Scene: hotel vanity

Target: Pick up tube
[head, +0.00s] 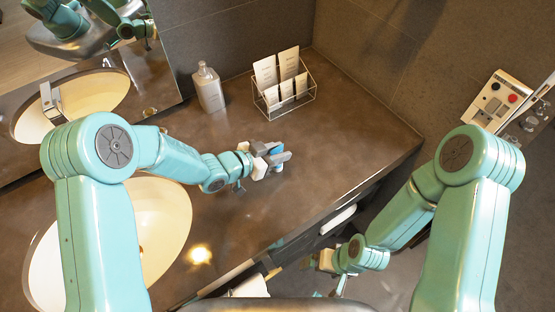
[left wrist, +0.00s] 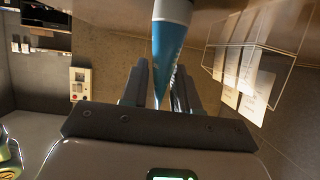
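The tube is blue with a white part. In the left wrist view the tube (left wrist: 169,42) comes down from the top edge and narrows between the fingers. In the head view only a small blue patch of the tube (head: 277,150) shows; the fingers hide the rest. My left gripper (head: 279,155) is low over the counter with its fingers on either side of the tube. In the left wrist view the left gripper (left wrist: 160,85) looks open, with a narrow gap between the left finger and the tube. My right gripper (head: 325,262) is beyond the counter's front edge, too small to read.
A wire rack (head: 284,103) with cards stands behind the left gripper; it also shows in the left wrist view (left wrist: 268,48). A grey bottle (head: 209,88) stands left of it. A basin (head: 160,215) lies below my left arm. The brown counter (head: 345,130) is clear to the right.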

